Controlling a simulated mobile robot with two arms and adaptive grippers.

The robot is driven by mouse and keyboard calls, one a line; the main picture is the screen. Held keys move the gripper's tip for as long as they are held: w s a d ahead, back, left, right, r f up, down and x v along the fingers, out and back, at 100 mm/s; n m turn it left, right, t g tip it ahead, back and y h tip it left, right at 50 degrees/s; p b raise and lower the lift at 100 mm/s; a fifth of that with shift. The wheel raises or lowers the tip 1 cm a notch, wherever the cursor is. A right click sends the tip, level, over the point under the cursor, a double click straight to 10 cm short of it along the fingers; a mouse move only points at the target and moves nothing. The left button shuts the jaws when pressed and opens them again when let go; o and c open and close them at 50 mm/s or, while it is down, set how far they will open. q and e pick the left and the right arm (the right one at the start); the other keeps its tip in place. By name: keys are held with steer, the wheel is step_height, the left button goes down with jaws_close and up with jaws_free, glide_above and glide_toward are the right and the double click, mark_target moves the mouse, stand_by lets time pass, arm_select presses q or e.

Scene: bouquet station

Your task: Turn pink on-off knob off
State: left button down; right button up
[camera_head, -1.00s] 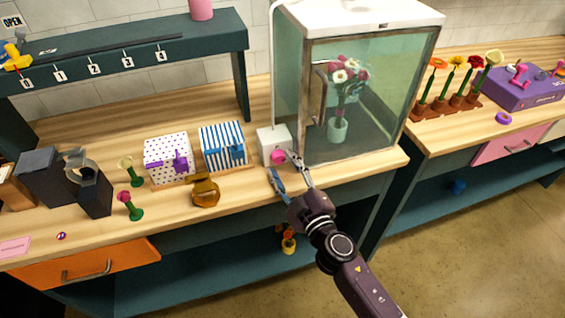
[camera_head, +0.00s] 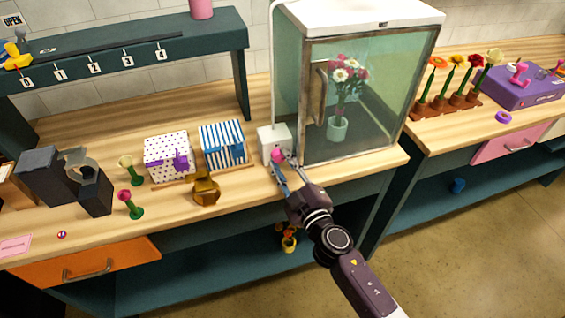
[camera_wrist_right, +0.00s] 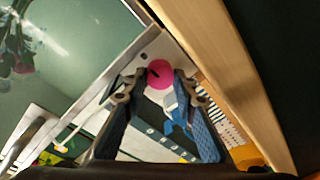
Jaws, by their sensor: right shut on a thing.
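The pink on-off knob (camera_head: 278,156) is on the front of a small white box (camera_head: 267,141) at the left side of the glass cabinet. In the right wrist view the round pink knob (camera_wrist_right: 159,74) shows a dark mark on its face. My right gripper (camera_head: 283,163) reaches the knob from the front. Its fingertips (camera_wrist_right: 154,82) are at the two sides of the knob and are shut on it. My left gripper is not in view.
A glass cabinet (camera_head: 300,95) with a flower vase (camera_head: 337,127) inside stands right of the box. A blue-striped box (camera_head: 222,145), a dotted box (camera_head: 167,157) and an amber bottle (camera_head: 206,189) stand to the left. The counter's front edge runs below my gripper.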

steer(key=shift+n, duration=0.3)
steer(key=n+p, duration=0.1)
steer(key=n, duration=0.2)
steer(key=shift+r+n+h+p, duration=0.1)
steer(key=shift+n+h+p, duration=0.2)
steer(key=shift+p, duration=0.1)
steer(key=n+p, duration=0.1)
steer(key=n, duration=0.3)
steer(key=n+h+p, duration=0.1)
steer(key=n, duration=0.3)
steer(key=shift+a+p, duration=0.1)
steer(key=shift+p, duration=0.2)
steer(key=shift+n+h+p, duration=0.3)
steer(key=shift+n+p, duration=0.15)
steer(key=shift+n, duration=1.75)
steer(key=o, duration=1.2)
steer(key=shift+c, duration=0.2)
steer(key=shift+s, duration=0.1)
